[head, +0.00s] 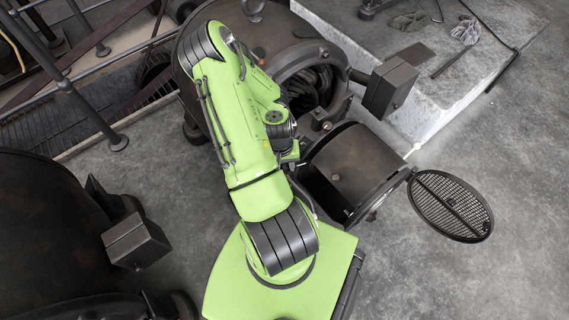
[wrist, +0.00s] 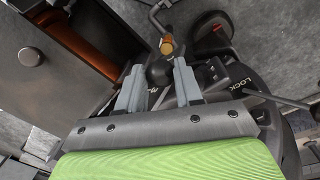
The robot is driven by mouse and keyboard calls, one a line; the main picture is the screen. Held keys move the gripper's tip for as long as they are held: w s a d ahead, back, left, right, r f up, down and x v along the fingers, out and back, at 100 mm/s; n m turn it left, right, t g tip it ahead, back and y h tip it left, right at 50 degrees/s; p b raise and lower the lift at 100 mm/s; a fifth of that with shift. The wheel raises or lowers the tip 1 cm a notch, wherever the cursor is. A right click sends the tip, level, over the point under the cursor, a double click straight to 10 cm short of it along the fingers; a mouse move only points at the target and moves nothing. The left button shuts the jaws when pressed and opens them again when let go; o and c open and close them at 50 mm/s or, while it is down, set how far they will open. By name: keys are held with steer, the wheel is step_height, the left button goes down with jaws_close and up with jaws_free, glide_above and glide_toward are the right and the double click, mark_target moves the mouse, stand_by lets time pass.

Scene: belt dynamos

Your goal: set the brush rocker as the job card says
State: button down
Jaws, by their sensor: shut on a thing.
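In the wrist view my gripper (wrist: 157,68) is shut on a dark round knob (wrist: 158,74), which sits between its two grey fingers. The knob appears to be the handle of the brush rocker; the rest of the rocker is mostly hidden under the gripper. The word LOCK (wrist: 234,87) is marked on a dark part to the right of the fingers. A small brass-coloured piece (wrist: 167,46) stands just beyond the knob. In the head view my arm covers the gripper and the knob. I see no job card that I can read.
A dark dynamo (head: 330,70) with an open round end stands beyond my arm. A round mesh cover (head: 452,205) stands open at the right. A dark box (head: 390,87) juts out beside the opening. Railings (head: 70,85) run at the left. Floor at the lower right is clear.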

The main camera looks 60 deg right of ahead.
steer(key=s+d+r+t+y+p, duration=0.1)
steer(key=s+d+r+y+p, duration=0.1)
steer(key=d+r, duration=0.4)
steer(key=shift+s+d+r+p, duration=0.3)
steer(key=shift+s+p, duration=0.4)
steer(key=shift+p, duration=0.55)
steer(key=c, duration=0.8)
jaws_free()
steer(key=shift+a, duration=0.1)
step_height(320, 180, up, 16)
steer(key=f+p, duration=0.1)
steer(key=p, duration=0.4)
glide_above(303, 142)
steer(key=s+a, duration=0.1)
steer(key=s, duration=0.1)
steer(key=shift+w+a+r, duration=0.1)
steer(key=shift+r, duration=0.15)
